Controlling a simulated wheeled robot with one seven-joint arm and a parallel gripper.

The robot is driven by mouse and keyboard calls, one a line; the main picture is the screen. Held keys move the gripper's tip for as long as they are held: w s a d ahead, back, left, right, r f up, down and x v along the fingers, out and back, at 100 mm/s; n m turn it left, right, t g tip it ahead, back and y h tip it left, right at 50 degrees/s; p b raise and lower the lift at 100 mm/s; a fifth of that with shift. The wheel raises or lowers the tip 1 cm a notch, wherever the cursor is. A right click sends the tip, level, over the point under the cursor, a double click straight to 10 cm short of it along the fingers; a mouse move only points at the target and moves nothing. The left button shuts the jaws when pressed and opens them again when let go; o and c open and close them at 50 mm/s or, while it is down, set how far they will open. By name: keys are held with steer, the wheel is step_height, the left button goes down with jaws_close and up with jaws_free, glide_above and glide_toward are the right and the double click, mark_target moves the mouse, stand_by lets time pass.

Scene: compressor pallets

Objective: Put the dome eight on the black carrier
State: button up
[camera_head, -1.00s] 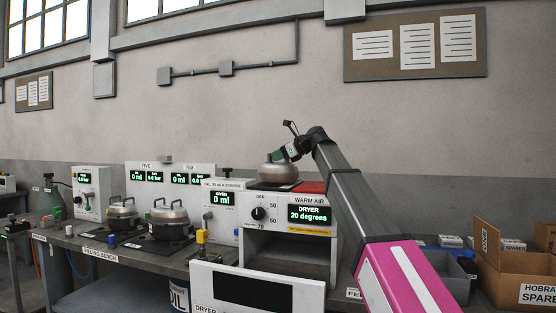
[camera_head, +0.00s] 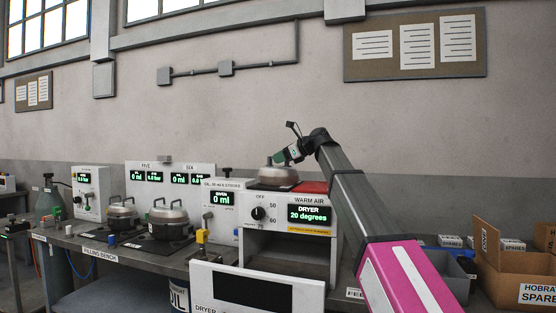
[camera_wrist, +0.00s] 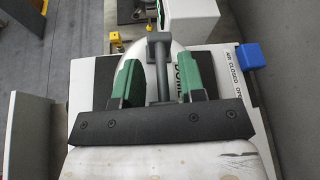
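A pale metal dome (camera_head: 278,174) sits on top of the warm air dryer, on a dark plate (camera_head: 262,187). In the wrist view the dome (camera_wrist: 151,46) shows as a pale round shape with a grey T-shaped handle (camera_wrist: 158,60). Lettering starting "DOME" is partly hidden by a finger, so I cannot read its number. My gripper (camera_head: 279,158) is at the top of the dome. In the wrist view my gripper's green fingers (camera_wrist: 158,80) stand apart, either side of the handle, with gaps. I cannot tell whether the dark plate is the black carrier.
The dryer (camera_head: 288,212) reads 20 degrees, with a red patch (camera_head: 312,187) on top. Two lidded pots (camera_head: 168,217) stand on the filling bench to the left. Grey bins and an open cardboard box (camera_head: 520,265) are at the right. A blue block (camera_wrist: 250,56) shows at the dryer's edge.

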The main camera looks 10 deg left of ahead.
steer(key=v, duration=1)
steer(key=shift+d, duration=0.3)
steer(key=shift+s+r, duration=0.1)
steer(key=shift+s, duration=0.1)
